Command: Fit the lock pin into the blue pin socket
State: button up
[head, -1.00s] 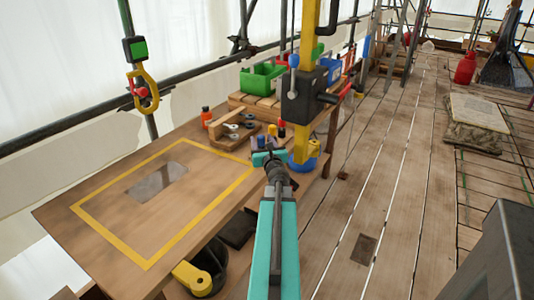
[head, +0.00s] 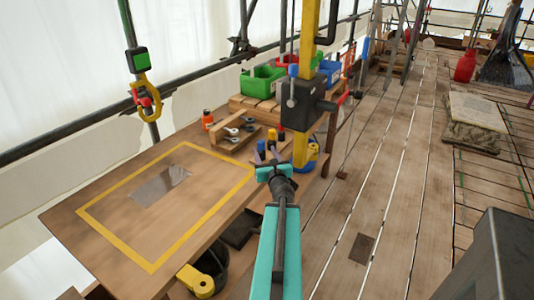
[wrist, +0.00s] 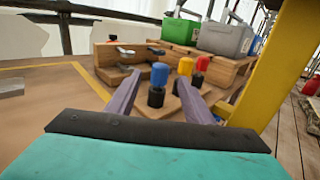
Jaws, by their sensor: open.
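My gripper (head: 269,162) is open and empty at the right end of the workbench. It also shows in the wrist view (wrist: 158,76), with its two grey fingers spread. A blue-topped piece with a black lower part (wrist: 159,82) stands upright between the fingers in that view, seemingly beyond the tips. A yellow-topped piece (wrist: 185,66) and a red-topped piece (wrist: 201,66) stand behind it to the right, on a wooden block. I cannot tell which of these is the lock pin. I cannot make out the blue pin socket for sure.
A yellow post with a black clamp box (head: 299,112) rises just right of the gripper. A wooden rack (head: 235,132) with metal parts, a green bin (head: 262,80) and an orange bottle (head: 207,120) stand behind. The yellow-outlined bench area (head: 195,205) is mostly clear.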

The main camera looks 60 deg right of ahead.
jog(key=shift+p+v, duration=0.95)
jog(key=shift+p, duration=2.85)
jog(key=shift+s+a+r+p, duration=0.1)
jog(key=shift+s+a+p, duration=0.15)
jog(key=shift+p, duration=0.5)
jog(key=shift+s, duration=0.1)
